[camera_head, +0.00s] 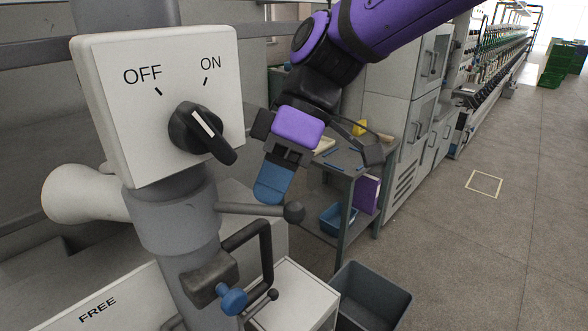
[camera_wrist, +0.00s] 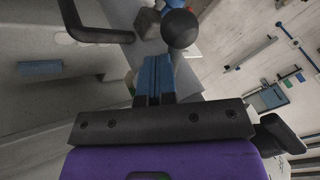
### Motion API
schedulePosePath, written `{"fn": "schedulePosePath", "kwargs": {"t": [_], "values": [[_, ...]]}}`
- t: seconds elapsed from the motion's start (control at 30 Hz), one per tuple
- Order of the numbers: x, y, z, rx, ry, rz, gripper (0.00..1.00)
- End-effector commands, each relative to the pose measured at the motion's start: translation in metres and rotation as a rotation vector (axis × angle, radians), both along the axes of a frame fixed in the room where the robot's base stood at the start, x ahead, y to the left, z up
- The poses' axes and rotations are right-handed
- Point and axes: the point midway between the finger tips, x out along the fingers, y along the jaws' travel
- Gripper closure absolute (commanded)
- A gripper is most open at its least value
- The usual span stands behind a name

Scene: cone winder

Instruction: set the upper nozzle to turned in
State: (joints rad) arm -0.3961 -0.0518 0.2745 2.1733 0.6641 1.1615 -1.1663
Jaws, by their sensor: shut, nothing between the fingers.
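A grey post with a collar (camera_head: 172,225) stands in front of me. A grey lever (camera_head: 248,208) sticks out of the collar to the right and ends in a dark ball (camera_head: 293,212); the ball also shows in the wrist view (camera_wrist: 180,28), just beyond my fingertips. A black bent tube (camera_head: 266,250) rises from a dark block (camera_head: 207,285) with a blue knob (camera_head: 233,300). I cannot tell for sure which part is the upper nozzle. My gripper (camera_head: 270,190) is shut and empty, its blue fingertips close above the lever, left of the ball. Contact cannot be told.
A white panel (camera_head: 105,95) marked OFF and ON carries a black rotary switch (camera_head: 200,130), close to the left of my gripper. A pale cone (camera_head: 85,192) sits behind the post. A grey bin (camera_head: 370,295) and a cart (camera_head: 345,165) stand to the right. Open floor (camera_head: 480,250) lies farther right.

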Motion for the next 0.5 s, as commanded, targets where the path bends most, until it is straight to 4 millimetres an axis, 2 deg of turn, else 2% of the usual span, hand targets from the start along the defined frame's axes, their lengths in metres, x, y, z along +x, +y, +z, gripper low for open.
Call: {"fn": "schedulePosePath", "kwargs": {"t": [0.2,0.5], "values": [[-0.019,0.000,0.000,0.001,-0.001,-0.145,1.00],[-0.033,0.002,0.000,0.000,0.000,-0.260,1.00]]}}
